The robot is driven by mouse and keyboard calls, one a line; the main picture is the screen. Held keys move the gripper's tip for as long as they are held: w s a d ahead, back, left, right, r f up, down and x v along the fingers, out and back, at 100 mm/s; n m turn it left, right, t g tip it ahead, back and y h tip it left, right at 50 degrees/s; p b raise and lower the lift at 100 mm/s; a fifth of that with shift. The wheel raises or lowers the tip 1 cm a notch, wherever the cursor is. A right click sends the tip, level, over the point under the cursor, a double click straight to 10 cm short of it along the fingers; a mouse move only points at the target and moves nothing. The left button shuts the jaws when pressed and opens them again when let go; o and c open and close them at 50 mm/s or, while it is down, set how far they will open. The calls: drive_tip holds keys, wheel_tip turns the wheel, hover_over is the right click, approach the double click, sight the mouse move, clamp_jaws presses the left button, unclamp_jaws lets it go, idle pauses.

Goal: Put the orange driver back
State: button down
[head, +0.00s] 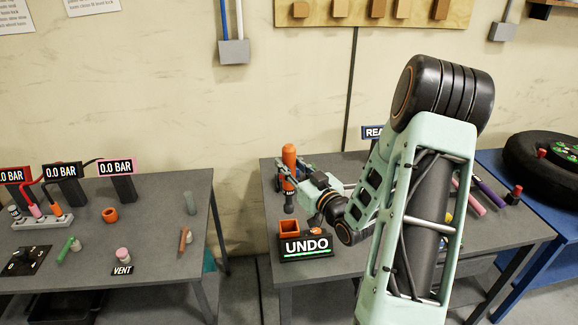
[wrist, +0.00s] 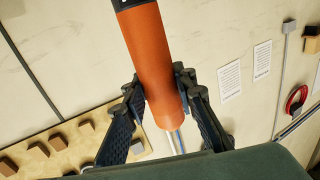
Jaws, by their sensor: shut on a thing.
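The orange driver (head: 289,155) stands roughly upright above the left end of the right-hand table, its orange part at the top. My gripper (head: 285,178) reaches it from the right and is shut on it. An orange open-topped holder (head: 288,227) sits empty-looking just in front, by the UNDO sign (head: 306,246).
Pink (head: 472,202) and purple (head: 491,193) handles lie right of my arm, which hides much of the right-hand table (head: 340,272). A black tire (head: 550,165) lies farther right. The left table (head: 160,220) holds gauges and small parts; a floor gap separates the tables.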

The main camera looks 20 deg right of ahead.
sight(291, 202)
drive_tip(key=shift+f+b, duration=6.35)
drive_tip(key=shift+b, duration=0.15)
drive_tip(key=c, duration=1.6)
unclamp_jaws()
drive_tip(key=shift+o, duration=0.5)
drive_tip(key=shift+f, duration=0.15)
drive_tip(key=s+d, duration=0.1)
drive_tip(key=s, duration=1.1)
drive_tip(key=shift+d, duration=0.15)
